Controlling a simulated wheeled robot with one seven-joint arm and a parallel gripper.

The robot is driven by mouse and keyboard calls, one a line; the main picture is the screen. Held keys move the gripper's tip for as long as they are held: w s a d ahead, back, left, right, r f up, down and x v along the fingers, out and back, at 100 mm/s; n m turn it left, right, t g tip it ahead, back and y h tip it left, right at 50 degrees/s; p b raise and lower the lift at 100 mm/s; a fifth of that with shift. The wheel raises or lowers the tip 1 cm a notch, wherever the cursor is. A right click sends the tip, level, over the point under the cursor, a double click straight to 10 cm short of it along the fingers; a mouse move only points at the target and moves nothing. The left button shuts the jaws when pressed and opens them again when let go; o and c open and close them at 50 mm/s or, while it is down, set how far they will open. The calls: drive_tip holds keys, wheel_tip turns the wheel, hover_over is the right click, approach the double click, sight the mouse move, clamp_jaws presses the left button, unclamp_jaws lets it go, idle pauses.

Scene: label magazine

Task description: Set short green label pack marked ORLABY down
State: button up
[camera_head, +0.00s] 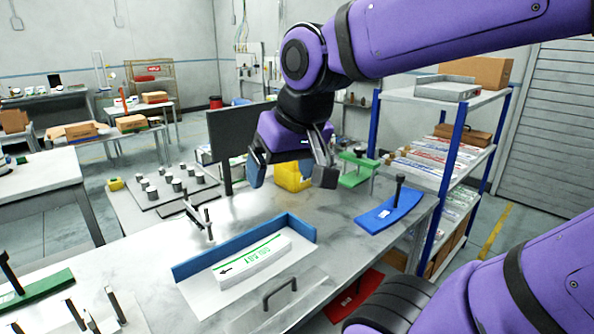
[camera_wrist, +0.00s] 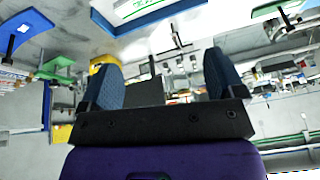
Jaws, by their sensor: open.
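A white label pack with a green stripe and green lettering (camera_head: 252,260) lies flat on a white tray with a blue wall (camera_head: 245,245). The lettering is upside down and too small to read surely. A black arrow shows at its left end. My gripper (camera_head: 291,176) is open and empty, above and behind the tray, apart from the pack. In the wrist view its two dark blue fingers stand wide apart with nothing between them (camera_wrist: 162,85). The tray's blue wall (camera_wrist: 150,17) shows at that view's top edge, with part of the pack's green marking.
A yellow bin (camera_head: 292,177) stands behind my gripper, beside a dark monitor (camera_head: 232,132). A green stand (camera_head: 357,172) and a blue plate with a black post (camera_head: 388,212) are to the right. A metal bracket (camera_head: 200,222) stands left of the tray, and a handle (camera_head: 280,291) in front.

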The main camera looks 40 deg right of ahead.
drive_tip(key=shift+s+a+r+n+t, duration=0.1)
drive_tip(key=shift+s+r+n+t, duration=0.1)
drive_tip(key=shift+s+n, duration=0.55)
drive_tip(key=shift+s+a+r+n+t, duration=0.15)
drive_tip(key=shift+s+n, duration=0.1)
drive_tip(key=shift+s, duration=0.85)
